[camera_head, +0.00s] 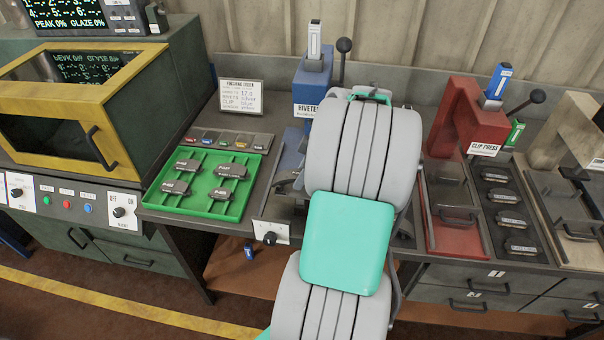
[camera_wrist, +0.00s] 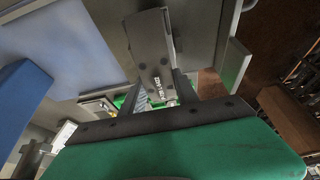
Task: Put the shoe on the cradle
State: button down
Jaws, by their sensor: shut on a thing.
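My gripper (camera_wrist: 158,78) shows in the wrist view, its two dark fingers shut on a grey shoe (camera_wrist: 153,50) with a small white label. In the head view my own arm hides the gripper and the held shoe. The blue riveter (camera_head: 309,88) stands just behind my arm. The bench area in front of it is mostly covered, and I cannot make out the cradle clearly. Whether the held shoe touches anything below cannot be told.
A green tray (camera_head: 207,210) with several dark labelled shoes lies left of my arm. A small sign (camera_head: 241,97) stands behind it. A yellow-framed oven (camera_head: 85,80) is at far left, the red clip press (camera_head: 464,115) at right. A blue item (camera_head: 248,252) lies below the bench.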

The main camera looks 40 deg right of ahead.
jog(key=shift+f, duration=0.15)
jog(key=c, duration=0.9)
grip_release()
